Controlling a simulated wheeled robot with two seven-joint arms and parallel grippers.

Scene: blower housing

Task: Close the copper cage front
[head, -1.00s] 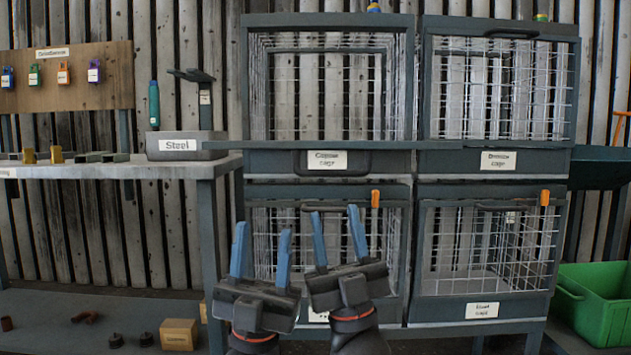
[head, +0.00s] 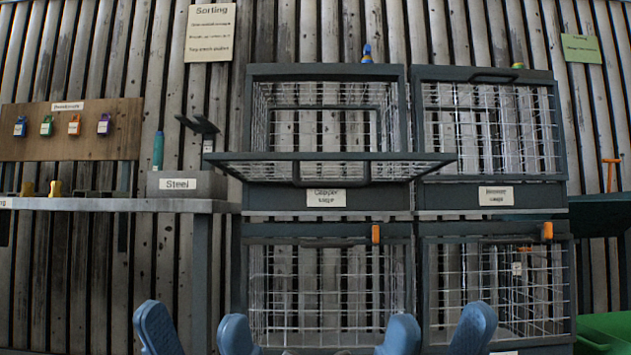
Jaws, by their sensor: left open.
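The copper cage (head: 326,197) is the upper left wire cage, with a dark frame and a "Copper cage" label. Its front (head: 230,158) is a framed mesh flap folded down at the bottom edge and sticking out toward me, so the cage stands open. The flap shows as a thin strip, its near edge above its hinge edge in the picture. A handle loop sits mid-flap. My left gripper (head: 196,332) and right gripper (head: 438,332) are low at the picture's bottom, below and apart from the flap. Both have blue fingers spread with nothing visible between; their bases are cut off.
Another labelled cage (head: 490,125) stands right of the copper cage, and two cages with orange latches are below. A shelf with a steel box (head: 178,184) is at left. A green bin (head: 605,330) is at lower right.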

